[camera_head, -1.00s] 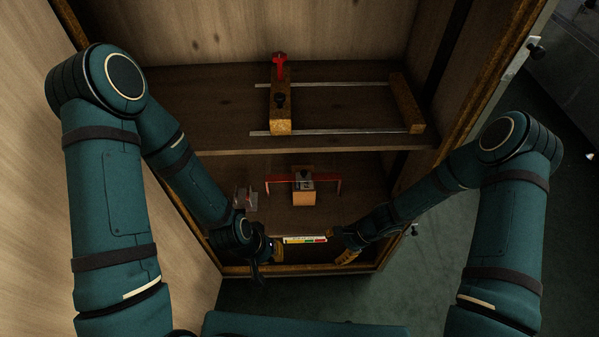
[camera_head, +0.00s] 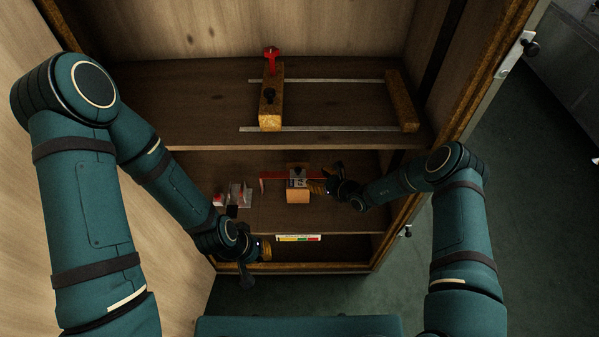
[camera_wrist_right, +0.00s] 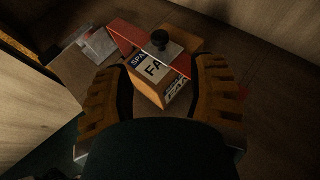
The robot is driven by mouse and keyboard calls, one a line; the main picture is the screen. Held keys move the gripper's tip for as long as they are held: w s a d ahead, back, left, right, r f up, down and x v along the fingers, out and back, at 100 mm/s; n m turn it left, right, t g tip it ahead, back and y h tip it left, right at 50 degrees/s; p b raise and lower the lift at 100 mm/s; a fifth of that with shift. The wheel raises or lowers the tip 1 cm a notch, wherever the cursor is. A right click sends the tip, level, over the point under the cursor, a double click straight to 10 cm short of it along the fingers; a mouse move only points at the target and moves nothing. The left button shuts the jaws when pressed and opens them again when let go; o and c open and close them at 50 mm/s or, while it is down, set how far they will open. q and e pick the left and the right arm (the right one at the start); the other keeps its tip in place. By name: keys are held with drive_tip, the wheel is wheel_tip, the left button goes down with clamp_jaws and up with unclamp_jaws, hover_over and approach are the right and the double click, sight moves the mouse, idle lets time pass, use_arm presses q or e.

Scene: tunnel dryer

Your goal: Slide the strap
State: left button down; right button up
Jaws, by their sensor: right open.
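A red strap (camera_head: 273,179) runs across the top of an orange box (camera_head: 297,196) on the lower shelf, with a metal plate and a black knob (camera_wrist_right: 160,38) over it. The wrist view shows the strap (camera_wrist_right: 132,37) crossing above a partly readable label on the box (camera_wrist_right: 180,97). My right gripper (camera_head: 318,187) is at the box's right side in the head view. In the wrist view its open fingers (camera_wrist_right: 160,68) stand on either side of the box; contact is unclear. My left gripper (camera_head: 264,250) is low at the cabinet front, away from the box; its opening is unclear.
A pale holder (camera_head: 238,195) with red parts stands left of the box. The upper shelf (camera_head: 200,105) carries a wooden block (camera_head: 271,100) on two metal rails. A coloured label strip (camera_head: 298,238) is on the lower shelf's front edge. The cabinet's right wall is close to my right arm.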

sight(299, 170)
drive_tip(key=b+x, duration=0.3)
drive_tip(key=x, duration=0.6)
drive_tip(key=shift+w+a+f, duration=0.15)
drive_tip(key=shift+w+a, duration=0.05)
clamp_jaws()
